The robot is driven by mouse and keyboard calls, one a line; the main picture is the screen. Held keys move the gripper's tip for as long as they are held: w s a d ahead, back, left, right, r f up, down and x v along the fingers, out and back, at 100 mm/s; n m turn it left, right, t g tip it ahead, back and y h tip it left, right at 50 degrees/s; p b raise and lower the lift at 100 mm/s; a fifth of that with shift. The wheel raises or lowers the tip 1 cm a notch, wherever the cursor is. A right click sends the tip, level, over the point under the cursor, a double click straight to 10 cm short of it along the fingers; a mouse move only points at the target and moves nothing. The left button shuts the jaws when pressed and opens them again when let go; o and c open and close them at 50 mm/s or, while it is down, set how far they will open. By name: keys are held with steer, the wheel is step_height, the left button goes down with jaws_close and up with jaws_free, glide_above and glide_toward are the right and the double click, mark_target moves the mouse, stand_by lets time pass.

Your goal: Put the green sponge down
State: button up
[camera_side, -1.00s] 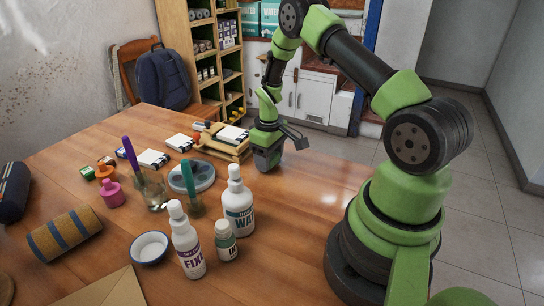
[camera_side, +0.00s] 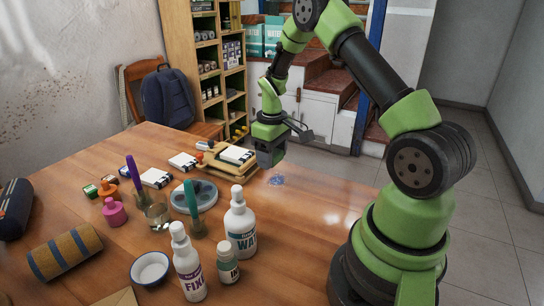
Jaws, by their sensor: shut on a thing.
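My gripper (camera_side: 269,154) hangs pointing down above the far right part of the wooden table, just right of the wooden rack. Its jaws are shut and hide most of what they hold. I cannot make out the green sponge clearly against the green and grey parts of the hand. A small blue speckled patch (camera_side: 277,180) lies on the table just below the gripper, with a visible gap between them.
A wooden rack with a white box (camera_side: 235,155) stands close left of the gripper. A grey round palette (camera_side: 194,196), a white bottle (camera_side: 240,228), another bottle (camera_side: 187,268) and a bowl (camera_side: 150,269) stand nearer. The table (camera_side: 310,205) right of them is clear.

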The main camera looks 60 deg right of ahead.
steer(key=s+d+r, duration=0.2)
steer(key=s+d, duration=0.5)
steer(key=s, duration=0.2)
glide_above(316, 183)
steer(key=shift+n, duration=0.4)
step_height(316, 183, down, 5)
steer(key=shift+f, duration=2.35)
steer(key=shift+f, duration=0.25)
